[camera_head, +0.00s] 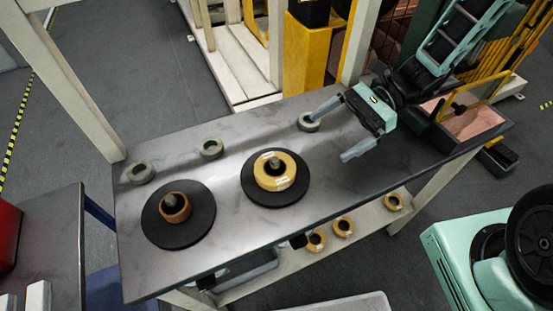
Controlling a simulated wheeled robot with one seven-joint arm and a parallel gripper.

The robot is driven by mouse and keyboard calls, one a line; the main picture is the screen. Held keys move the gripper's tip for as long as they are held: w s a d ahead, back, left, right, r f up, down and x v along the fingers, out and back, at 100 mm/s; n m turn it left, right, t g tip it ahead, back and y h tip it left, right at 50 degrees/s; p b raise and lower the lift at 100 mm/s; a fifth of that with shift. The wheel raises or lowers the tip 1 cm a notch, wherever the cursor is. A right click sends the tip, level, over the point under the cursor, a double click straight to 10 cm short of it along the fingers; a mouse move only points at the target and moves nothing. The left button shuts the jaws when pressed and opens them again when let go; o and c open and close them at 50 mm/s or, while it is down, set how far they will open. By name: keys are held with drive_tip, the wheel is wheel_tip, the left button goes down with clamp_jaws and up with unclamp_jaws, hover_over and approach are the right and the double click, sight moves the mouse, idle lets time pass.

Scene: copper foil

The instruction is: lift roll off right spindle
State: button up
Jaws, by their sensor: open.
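A wide yellow-tan roll (263,178) sits around the right spindle (275,163), above a round black disc (297,191). The spindle's grey top shows in the roll's hole. The left spindle (170,200) stands on another black disc (203,222) with a smaller brown roll (183,213) around it. My gripper (329,137) is open and empty, to the right of the right spindle and apart from its roll. Its fingers point left, and the upper fingertip overlaps a grey ring in the picture; I cannot tell whether they touch.
Grey rings (211,149) lie along the back of the grey table (235,228), one by my upper finger. A bin with copper-coloured pieces (473,120) stands at the right end. Several tan rolls (343,227) lie on the lower shelf. A pale post (68,82) rises at the back left.

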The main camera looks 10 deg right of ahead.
drive_tip(key=p, duration=0.1)
approach(273, 175)
drive_tip(key=x, duration=0.4)
drive_tip(key=shift+w+a+r, duration=0.15)
drive_tip(key=shift+r, duration=0.25)
drive_tip(key=shift+p+x, duration=0.8)
drive_tip(key=shift+x, duration=1.85)
drive_tip(key=shift+w+a+r, duration=0.1)
drive_tip(key=shift+w, duration=0.1)
drive_tip(key=c, duration=1.1)
